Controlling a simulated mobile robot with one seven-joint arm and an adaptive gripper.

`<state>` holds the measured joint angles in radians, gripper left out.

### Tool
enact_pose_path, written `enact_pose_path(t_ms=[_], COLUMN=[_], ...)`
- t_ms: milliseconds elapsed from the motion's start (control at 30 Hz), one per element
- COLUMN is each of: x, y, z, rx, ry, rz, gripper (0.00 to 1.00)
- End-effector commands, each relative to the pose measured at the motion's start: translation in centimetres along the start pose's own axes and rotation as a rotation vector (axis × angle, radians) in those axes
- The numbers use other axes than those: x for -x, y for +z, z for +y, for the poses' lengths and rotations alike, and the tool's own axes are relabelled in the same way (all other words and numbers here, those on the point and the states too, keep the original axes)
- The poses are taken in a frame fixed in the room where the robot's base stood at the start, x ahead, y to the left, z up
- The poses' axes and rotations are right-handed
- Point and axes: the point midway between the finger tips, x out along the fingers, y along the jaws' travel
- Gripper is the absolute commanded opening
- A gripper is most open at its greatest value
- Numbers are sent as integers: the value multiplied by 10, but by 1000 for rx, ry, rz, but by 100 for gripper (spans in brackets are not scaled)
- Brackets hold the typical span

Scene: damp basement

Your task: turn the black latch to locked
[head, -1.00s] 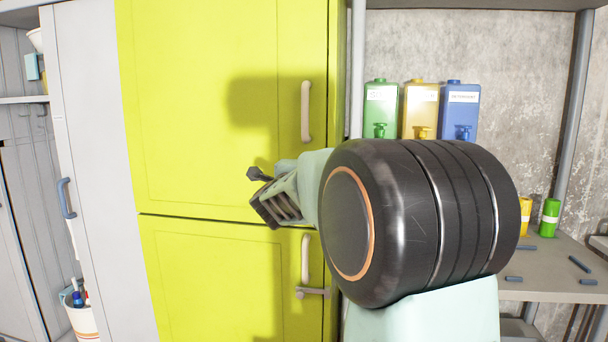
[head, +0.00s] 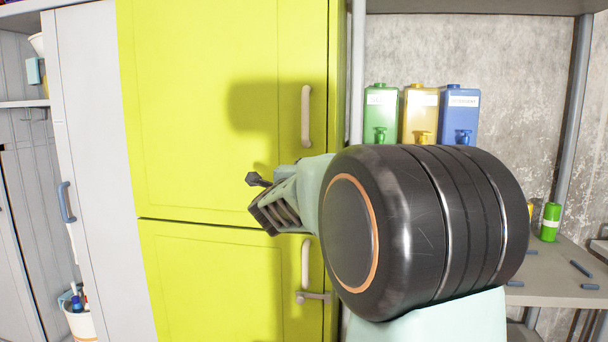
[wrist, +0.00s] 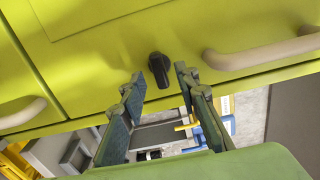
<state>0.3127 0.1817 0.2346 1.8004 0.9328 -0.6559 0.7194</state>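The black latch (wrist: 158,70) is a short dark lever on the yellow-green cupboard (wrist: 110,45), near the door's edge in the wrist view. It lies between two beige handles, closer to the right one (wrist: 262,50). My gripper (wrist: 159,90) is open, with one finger to each side of the latch's lower end in the picture. I see no clear contact, and the depth between fingertips and latch is hard to judge. In the head view my gripper (head: 268,197) is in front of the cupboard's door seam. My arm covers much of that area, and I cannot pick out the latch with certainty there.
A grey lever (head: 313,296) sits below the lower handle (head: 305,262). A white bin (head: 80,318) stands at left.

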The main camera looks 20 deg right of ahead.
Motion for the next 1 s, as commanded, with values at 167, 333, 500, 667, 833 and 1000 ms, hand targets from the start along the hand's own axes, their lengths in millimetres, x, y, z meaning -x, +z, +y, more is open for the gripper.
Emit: enact_pose_path(t_ms=[167, 333, 500, 667, 833, 1000], x=[28, 52, 66, 68, 68, 70], y=[1, 1, 0, 0, 0, 23], z=[-1, -1, 0, 0, 0, -4], rx=[0, 0, -1, -1, -1, 17], ry=[-2, -2, 0, 0, 0, 13], rz=[-3, -2, -1, -1, -1, -59], gripper=[29, 29, 29, 29, 29, 29])
